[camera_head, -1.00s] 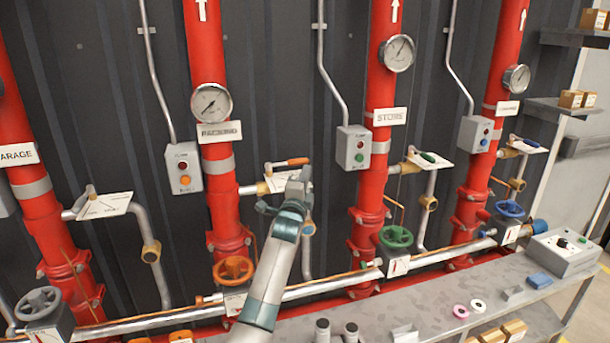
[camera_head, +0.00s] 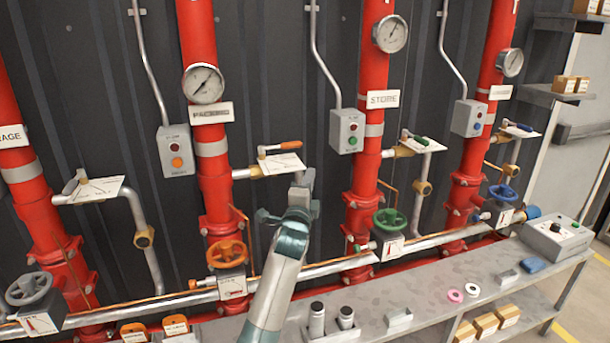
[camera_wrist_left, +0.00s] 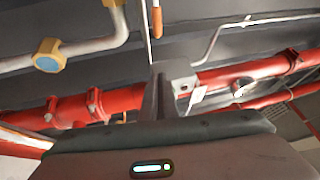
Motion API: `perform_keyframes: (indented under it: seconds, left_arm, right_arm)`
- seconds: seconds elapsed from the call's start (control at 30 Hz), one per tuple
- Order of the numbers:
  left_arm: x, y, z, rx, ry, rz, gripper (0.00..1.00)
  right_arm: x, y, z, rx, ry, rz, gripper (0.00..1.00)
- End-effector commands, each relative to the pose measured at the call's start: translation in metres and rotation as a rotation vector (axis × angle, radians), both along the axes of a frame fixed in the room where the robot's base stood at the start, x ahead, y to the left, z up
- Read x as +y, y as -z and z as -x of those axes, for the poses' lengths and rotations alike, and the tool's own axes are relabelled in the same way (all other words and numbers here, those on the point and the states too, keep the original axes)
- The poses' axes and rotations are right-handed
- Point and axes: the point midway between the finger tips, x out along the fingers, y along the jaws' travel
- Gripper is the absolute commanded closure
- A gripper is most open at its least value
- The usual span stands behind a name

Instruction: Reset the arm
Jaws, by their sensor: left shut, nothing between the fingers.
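My left arm reaches up from the bottom of the head view. Its gripper (camera_head: 303,188) is shut and empty, in front of the wall between the PACKING pipe (camera_head: 213,190) and the STORE pipe (camera_head: 366,190). The orange-handled lever valve (camera_head: 280,147) is just above and left of the gripper, with a gap that is hard to judge. In the left wrist view the shut fingers (camera_wrist_left: 157,85) point up, with an orange handle tip (camera_wrist_left: 157,22) beyond them. My right gripper is in neither view.
An orange handwheel (camera_head: 226,253) is left of my forearm and a green handwheel (camera_head: 389,221) is right of it. A horizontal silver pipe (camera_head: 330,266) runs behind the arm. A grey bench (camera_head: 430,290) holds metal cylinders (camera_head: 317,318) and a control box (camera_head: 556,238).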

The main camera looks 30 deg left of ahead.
Motion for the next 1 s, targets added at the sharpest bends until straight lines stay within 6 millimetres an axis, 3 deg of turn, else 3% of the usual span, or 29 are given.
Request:
perform_keyframes:
  seconds: [0.2,0.77,0.87,1.0]
  left_arm:
    - [-0.01,0.003,0.009,0.0,0.0,0.001,1.0]
    - [-0.01,0.003,0.009,0.001,0.0,0.001,1.0]
    - [-0.012,0.009,0.012,0.009,0.003,0.016,1.0]
    - [-0.018,0.037,0.023,0.048,0.018,0.084,1.0]
  right_arm:
    - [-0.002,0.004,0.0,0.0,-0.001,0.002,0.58]
    - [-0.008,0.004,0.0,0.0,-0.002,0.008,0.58]
    - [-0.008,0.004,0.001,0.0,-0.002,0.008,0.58]
    - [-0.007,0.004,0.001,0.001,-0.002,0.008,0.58]
